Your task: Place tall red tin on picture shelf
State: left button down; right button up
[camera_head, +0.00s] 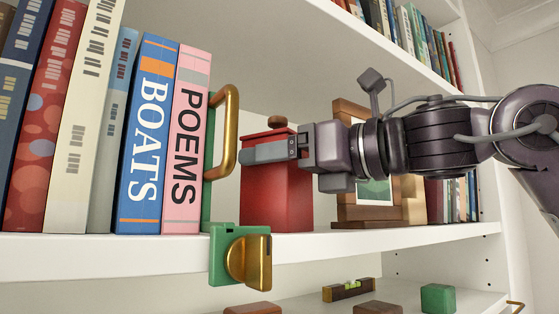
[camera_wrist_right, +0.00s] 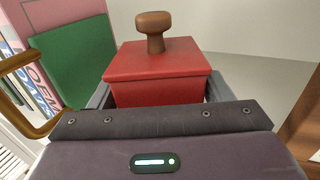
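The tall red tin (camera_head: 285,205) has a red lid and a brown knob. In the head view it stands upright at the shelf's front, its base appearing to rest on the board. The white shelf (camera_head: 380,238) also bears a wooden picture frame (camera_head: 352,212) behind and right of the tin. My right gripper (camera_head: 262,152) reaches in from the right at the tin's upper part. In the wrist view the tin (camera_wrist_right: 158,92) sits between both fingers, which look pressed against its sides. Its lower part is hidden there. My left gripper is not in view.
Left of the tin, a green bookend with a brass handle (camera_head: 232,130) holds several upright books, including a pink one (camera_head: 185,140). A green and brass clamp (camera_head: 240,255) hangs on the shelf edge. A spirit level (camera_head: 348,290) and a green block (camera_head: 438,298) lie on the shelf below.

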jog(key=shift+o, duration=1.2)
jog(key=shift+d, duration=0.1)
jog(key=shift+r, duration=0.2)
jog(key=v, duration=0.1)
jog(key=b+v, duration=0.2)
jog(key=shift+s+d+f, duration=0.2)
jog(key=shift+d+f, duration=0.05)
jog(key=b+v, duration=0.3)
jog(key=v, duration=0.5)
jog(key=shift+r, duration=0.2)
